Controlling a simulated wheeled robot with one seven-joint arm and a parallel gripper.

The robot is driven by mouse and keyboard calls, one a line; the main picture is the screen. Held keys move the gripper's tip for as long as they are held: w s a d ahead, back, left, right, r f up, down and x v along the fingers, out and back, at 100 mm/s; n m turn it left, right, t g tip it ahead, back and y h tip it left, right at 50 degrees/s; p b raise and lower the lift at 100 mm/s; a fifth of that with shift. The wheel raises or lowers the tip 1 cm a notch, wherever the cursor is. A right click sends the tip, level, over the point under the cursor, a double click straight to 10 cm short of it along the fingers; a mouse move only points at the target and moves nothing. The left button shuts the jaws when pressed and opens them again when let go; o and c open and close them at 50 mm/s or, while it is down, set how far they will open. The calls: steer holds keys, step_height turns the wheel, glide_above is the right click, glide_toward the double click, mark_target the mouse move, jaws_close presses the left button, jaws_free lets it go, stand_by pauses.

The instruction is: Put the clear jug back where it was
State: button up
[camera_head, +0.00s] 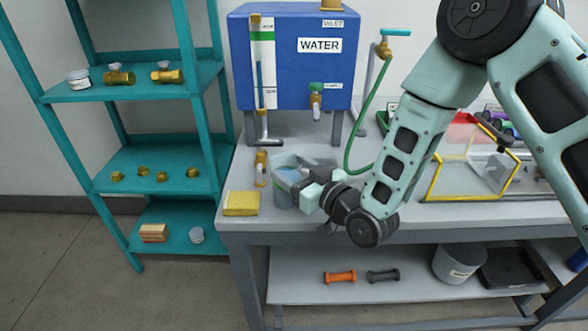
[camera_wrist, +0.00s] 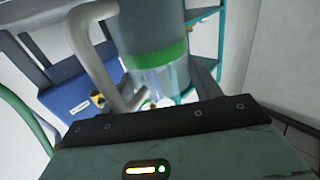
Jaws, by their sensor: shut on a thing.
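The clear jug (camera_head: 285,190) is at the front left of the bench, with bluish water visible inside. My gripper (camera_head: 308,190) is shut on it from the right and partly covers it. Whether the jug's base touches the bench or hangs just above it cannot be told. In the wrist view the jug (camera_wrist: 150,30) fills the upper middle, with a pale handle (camera_wrist: 92,58) on its left and a green band (camera_wrist: 157,56) around it.
A green hose (camera_head: 357,140) hangs to the right. A yellow-edged clear box (camera_head: 465,178) stands farther right.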

steer(key=shift+f, duration=0.15)
steer(key=o, duration=1.7)
steer(key=shift+r, duration=0.3)
steer(key=shift+p+v, duration=1.05)
steer(key=shift+v, duration=4.95)
steer(key=shift+f, duration=0.1)
